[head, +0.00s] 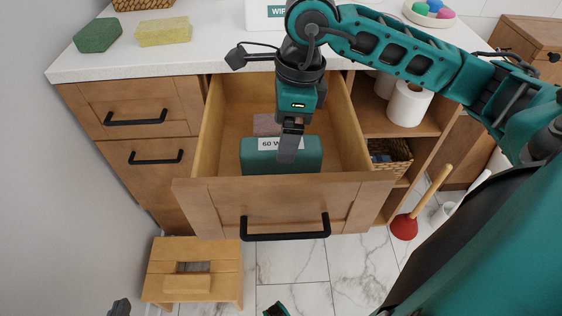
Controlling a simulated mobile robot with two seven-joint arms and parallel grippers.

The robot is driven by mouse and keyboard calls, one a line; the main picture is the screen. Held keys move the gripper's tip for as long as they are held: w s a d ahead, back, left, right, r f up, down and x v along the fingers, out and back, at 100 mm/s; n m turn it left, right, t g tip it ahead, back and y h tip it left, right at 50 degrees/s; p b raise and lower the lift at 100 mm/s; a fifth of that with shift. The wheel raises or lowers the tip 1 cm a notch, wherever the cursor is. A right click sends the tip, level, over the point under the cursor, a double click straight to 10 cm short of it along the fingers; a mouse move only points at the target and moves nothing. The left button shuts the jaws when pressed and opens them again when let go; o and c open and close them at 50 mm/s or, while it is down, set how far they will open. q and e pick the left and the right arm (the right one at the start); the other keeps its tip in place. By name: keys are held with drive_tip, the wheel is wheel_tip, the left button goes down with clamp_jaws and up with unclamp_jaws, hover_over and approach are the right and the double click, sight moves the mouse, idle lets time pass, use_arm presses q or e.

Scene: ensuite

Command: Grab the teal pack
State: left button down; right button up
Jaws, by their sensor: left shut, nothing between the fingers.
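The teal pack (255,160) lies in the open wooden drawer (230,190), near its front panel. It is a rounded block with a white label reading "60 W", the rest covered by my fingers.
A pinkish item (265,124) lies behind the pack in the drawer. On the white counter (190,55) are a green sponge (97,35) and a yellow sponge (163,31). A wooden stool (195,265) and a red plunger (404,227) stand on the floor.

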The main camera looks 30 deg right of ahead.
drive_tip(key=shift+w+a+f, duration=0.1)
drive_tip(key=shift+f, duration=0.55)
drive_tip(key=shift+w+a+f, duration=0.1)
drive_tip(key=shift+f, duration=0.5)
clamp_jaws()
